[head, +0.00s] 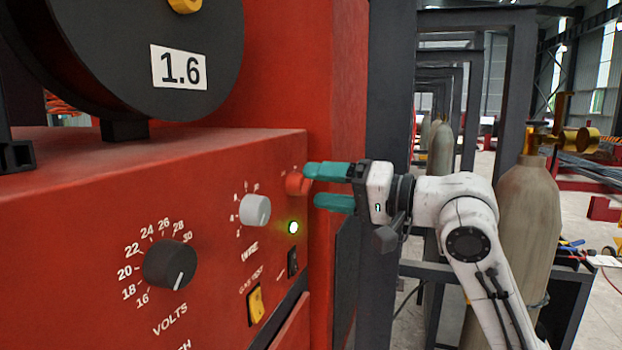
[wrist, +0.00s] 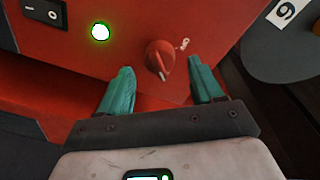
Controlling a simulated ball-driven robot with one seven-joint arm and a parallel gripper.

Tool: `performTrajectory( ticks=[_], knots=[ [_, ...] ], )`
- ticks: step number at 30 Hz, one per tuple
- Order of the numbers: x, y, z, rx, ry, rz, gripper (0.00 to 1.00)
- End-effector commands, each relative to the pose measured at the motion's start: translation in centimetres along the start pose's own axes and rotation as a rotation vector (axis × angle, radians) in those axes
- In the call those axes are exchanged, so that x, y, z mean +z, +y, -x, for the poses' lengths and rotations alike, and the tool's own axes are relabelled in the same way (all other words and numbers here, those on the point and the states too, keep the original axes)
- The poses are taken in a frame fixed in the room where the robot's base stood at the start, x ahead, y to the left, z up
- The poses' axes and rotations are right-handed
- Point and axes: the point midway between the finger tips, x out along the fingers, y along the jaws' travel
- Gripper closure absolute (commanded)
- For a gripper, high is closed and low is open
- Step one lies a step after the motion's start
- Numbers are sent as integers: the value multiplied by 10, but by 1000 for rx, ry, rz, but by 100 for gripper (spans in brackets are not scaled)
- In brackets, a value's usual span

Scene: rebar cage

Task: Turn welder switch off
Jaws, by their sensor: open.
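The welder (head: 90,240) is a red box with knobs and switches on its front panel. A red rotary switch (head: 297,183) sits at the panel's upper right; it also shows in the wrist view (wrist: 158,58), its ridge slanting. My gripper (head: 313,185) is open, with teal fingers pointing at the panel. In the wrist view, the fingertips (wrist: 162,68) lie on either side of the red switch with space between; I cannot tell whether either touches it. A green lamp (head: 293,227) is lit below the switch. A black rocker marked with a line and O (wrist: 42,13) is beyond the lamp.
A grey knob (head: 255,210), a black volts knob (head: 170,265) and a yellow switch (head: 255,304) share the panel. A black wire drum (head: 130,50) stands above. A dark frame post (head: 388,110) and gas cylinder (head: 530,225) stand to the right.

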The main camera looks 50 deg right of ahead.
Motion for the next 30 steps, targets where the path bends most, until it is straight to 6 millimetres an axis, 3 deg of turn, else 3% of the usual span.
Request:
performTrajectory(
  ticks=[6, 17, 30],
  knots=[
    [-1, 0, -22, 1, -1, -1, 34],
    [0, 0, -26, 0, 0, 0, 34],
    [0, 0, -26, 1, 0, 0, 76]
  ],
)
